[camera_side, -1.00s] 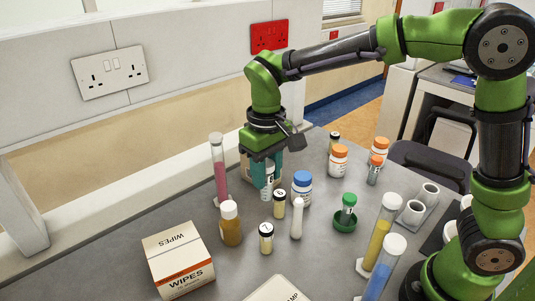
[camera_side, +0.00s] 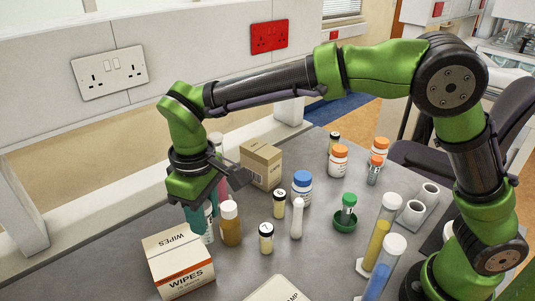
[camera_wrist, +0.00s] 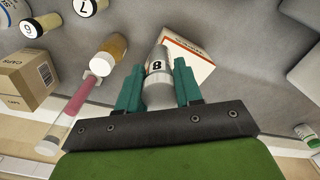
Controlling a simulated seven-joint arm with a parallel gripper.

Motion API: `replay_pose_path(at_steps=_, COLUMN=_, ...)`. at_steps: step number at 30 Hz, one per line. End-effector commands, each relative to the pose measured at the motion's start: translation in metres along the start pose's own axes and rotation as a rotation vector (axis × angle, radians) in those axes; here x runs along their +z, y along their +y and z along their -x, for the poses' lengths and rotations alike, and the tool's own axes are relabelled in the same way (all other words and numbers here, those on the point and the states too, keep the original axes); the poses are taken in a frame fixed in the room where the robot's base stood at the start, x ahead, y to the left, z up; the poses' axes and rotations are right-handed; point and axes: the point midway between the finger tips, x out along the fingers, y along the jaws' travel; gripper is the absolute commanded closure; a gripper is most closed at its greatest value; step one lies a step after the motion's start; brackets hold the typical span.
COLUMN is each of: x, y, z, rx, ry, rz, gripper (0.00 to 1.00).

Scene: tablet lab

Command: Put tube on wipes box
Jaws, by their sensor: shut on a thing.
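The wipes box (camera_side: 182,272) is white with an orange stripe and stands at the front left of the table in the side view. My gripper (camera_side: 201,218) is just behind and above the box's far right edge. Its teal fingers are shut on a pale tube (camera_wrist: 158,66) marked 8, which shows between the fingers in the wrist view. In the side view the tube is mostly hidden by the fingers. The wipes box (camera_wrist: 190,51) lies beyond the tube in the wrist view. I cannot tell whether the tube touches it.
An amber bottle with a white cap (camera_side: 230,224) stands close to the right of my gripper. A tall pink cylinder (camera_side: 217,145) is behind it, partly hidden. A cardboard box (camera_side: 261,165) stands further back. Several vials and bottles fill the table's middle and right.

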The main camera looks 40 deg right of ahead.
Motion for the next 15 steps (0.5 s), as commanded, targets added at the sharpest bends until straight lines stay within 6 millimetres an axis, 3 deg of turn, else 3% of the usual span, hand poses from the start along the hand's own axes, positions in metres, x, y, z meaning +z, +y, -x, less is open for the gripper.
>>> replay_pose_path(at_steps=6, x=-0.030, y=-0.005, z=-0.003, rx=0.001, ry=0.000, rz=-0.002, gripper=0.94)
replay_pose_path(at_steps=10, x=-0.035, y=-0.006, z=-0.006, rx=0.000, ry=-0.002, rz=-0.002, gripper=0.94)
replay_pose_path(at_steps=15, x=-0.034, y=-0.006, z=-0.029, rx=0.001, ry=-0.003, rz=-0.001, gripper=0.94)
